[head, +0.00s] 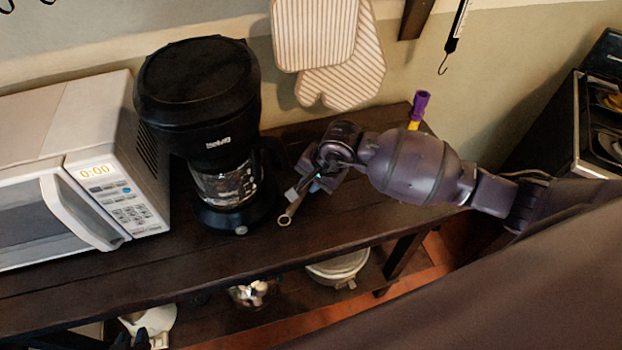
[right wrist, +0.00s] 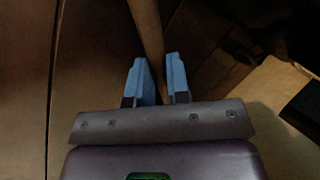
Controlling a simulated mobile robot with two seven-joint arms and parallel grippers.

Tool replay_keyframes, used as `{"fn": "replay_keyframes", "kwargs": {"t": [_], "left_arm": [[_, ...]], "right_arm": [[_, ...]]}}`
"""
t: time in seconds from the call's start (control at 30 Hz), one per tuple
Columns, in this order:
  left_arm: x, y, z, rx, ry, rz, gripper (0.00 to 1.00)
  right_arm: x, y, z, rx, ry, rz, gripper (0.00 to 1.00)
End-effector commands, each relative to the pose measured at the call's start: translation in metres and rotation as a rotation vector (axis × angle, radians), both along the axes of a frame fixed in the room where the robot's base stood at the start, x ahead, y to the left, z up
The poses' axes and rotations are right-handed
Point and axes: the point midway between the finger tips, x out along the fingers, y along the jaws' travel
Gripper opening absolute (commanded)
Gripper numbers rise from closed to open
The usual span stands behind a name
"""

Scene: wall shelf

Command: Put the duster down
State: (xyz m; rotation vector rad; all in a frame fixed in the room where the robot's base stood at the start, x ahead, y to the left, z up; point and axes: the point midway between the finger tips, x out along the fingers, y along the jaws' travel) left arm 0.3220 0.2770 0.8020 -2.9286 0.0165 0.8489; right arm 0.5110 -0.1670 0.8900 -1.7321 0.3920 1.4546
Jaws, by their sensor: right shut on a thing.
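A thin brown stick (head: 288,214), which looks like the duster's handle, slants over the shelf top beside the coffee maker. Its rounded end is toward the front edge. My right gripper (head: 307,188) is shut on it. In the right wrist view the brown handle (right wrist: 147,30) runs up from between the blue fingertips (right wrist: 157,80). The rest of the duster is hidden by my gripper and arm. I cannot tell whether the handle touches the wood.
A black coffee maker (head: 198,85) stands just left of my right gripper, with a white microwave (head: 100,125) further left. A purple and yellow object (head: 420,106) shows behind my right arm. Oven mitts (head: 340,70) hang behind. The shelf top (head: 345,228) is clear in front.

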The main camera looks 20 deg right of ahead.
Motion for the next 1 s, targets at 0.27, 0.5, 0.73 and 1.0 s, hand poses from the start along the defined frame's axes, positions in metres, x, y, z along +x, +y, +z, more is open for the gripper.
{"fn": "replay_keyframes", "kwargs": {"t": [0.27,0.5,0.73,1.0], "left_arm": [[0.003,-0.001,0.000,0.000,-0.006,-0.002,0.27],[0.005,-0.001,0.002,-0.001,-0.010,-0.003,0.27],[0.005,-0.001,0.004,0.000,-0.013,-0.002,0.27],[0.003,-0.001,0.002,0.000,-0.008,-0.002,0.27]], "right_arm": [[0.000,0.000,-0.002,0.000,0.000,0.000,0.42],[0.000,0.000,-0.001,0.000,0.000,0.000,0.42],[-0.004,-0.004,0.015,-0.001,-0.002,0.002,0.42],[-0.018,-0.018,0.063,-0.003,-0.004,0.001,0.42]]}}
